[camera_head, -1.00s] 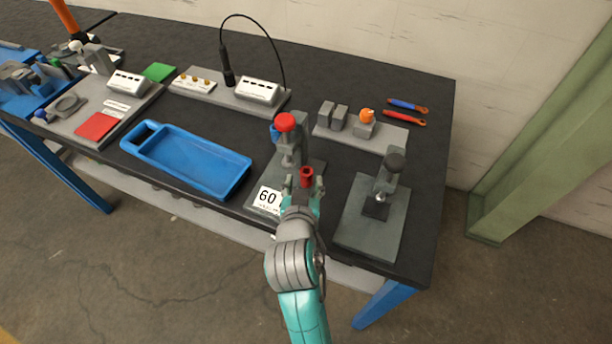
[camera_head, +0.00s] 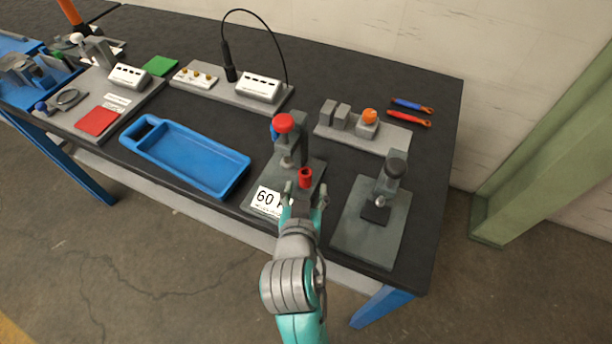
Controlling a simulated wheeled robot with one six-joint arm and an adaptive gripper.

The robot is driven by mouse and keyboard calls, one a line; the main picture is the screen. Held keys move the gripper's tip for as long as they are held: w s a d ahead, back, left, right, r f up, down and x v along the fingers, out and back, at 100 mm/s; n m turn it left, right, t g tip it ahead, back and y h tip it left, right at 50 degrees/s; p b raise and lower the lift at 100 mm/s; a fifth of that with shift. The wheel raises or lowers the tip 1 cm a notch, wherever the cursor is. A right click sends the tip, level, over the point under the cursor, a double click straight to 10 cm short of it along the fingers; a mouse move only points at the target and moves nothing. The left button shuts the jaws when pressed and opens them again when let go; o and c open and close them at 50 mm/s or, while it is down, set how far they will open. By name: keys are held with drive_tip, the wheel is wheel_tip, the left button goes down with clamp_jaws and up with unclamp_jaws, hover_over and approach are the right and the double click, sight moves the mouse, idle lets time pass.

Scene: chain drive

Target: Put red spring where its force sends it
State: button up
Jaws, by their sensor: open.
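The red spring (camera_head: 305,179) is a small upright red cylinder with a dark hollow top. It stands at the grey press fixture (camera_head: 315,173) that has a red knob (camera_head: 283,123) and a label reading "60" (camera_head: 267,200). My gripper (camera_head: 305,195) is open, its fingers apart on the left and right near side of the spring. I see a gap beside the spring and no clear contact. The spring's foot is partly hidden by my gripper.
A second grey press (camera_head: 352,235) with a black knob stands close on the right. An empty blue tray (camera_head: 240,180) lies left. Red (camera_head: 97,121) and green (camera_head: 160,66) pads lie further left. Behind stands a grey block rack (camera_head: 395,137), with two wrenches (camera_head: 410,105) beyond.

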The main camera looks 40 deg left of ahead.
sight(305, 179)
drive_tip(key=shift+a+x, duration=0.25)
drive_tip(key=shift+x, duration=3.1)
drive_tip(key=shift+s, duration=0.2)
drive_tip(key=shift+c, duration=0.3)
clamp_jaws()
